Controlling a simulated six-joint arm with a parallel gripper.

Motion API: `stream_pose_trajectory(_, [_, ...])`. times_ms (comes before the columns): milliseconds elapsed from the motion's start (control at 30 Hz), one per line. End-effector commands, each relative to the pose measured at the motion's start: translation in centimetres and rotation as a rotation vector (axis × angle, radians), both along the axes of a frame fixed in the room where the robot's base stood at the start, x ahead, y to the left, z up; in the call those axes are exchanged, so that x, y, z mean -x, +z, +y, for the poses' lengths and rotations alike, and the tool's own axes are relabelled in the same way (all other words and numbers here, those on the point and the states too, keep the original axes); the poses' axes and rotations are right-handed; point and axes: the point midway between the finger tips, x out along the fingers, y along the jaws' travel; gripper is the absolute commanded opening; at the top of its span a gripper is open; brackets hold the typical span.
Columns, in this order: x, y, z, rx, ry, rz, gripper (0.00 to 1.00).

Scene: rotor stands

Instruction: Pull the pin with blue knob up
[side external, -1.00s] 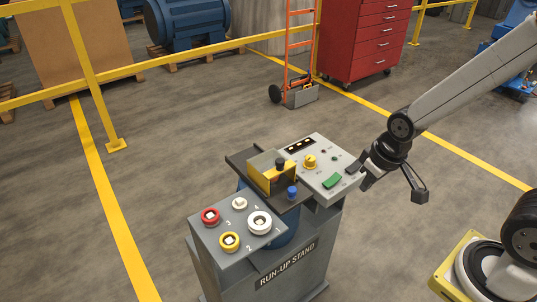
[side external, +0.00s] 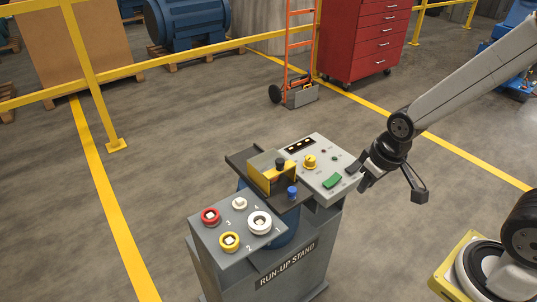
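The pin with the blue knob (side external: 292,192) stands upright on the dark plate (side external: 240,162) on top of the run-up stand (side external: 290,270), in front of the yellow guard (side external: 268,178). How far the pin sits in the plate cannot be told. My gripper (side external: 391,187) is to the right of the blue knob, beyond the right edge of the grey control panel. Its two dark fingers are spread apart with nothing between them. It touches neither the knob nor, as far as I can see, the panel.
The right panel (side external: 345,160) carries a yellow knob (side external: 310,161) and a green switch (side external: 332,181). A black knob (side external: 280,163) rises by the guard. The left panel (side external: 215,245) has several coloured buttons. Free floor surrounds the stand. A hand truck (side external: 297,60) and red cabinet (side external: 365,40) stand behind.

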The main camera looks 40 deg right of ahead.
Motion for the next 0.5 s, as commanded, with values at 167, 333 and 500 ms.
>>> stream_pose_trajectory(167, [-0.8,0.0,0.1,-0.012,-0.045,0.009,0.72])
stream_pose_trajectory(333, [-2.9,-0.1,0.5,-0.04,-0.17,0.032,0.72])
stream_pose_trajectory(500, [-6.1,-0.4,1.1,-0.08,-0.372,0.07,0.72])
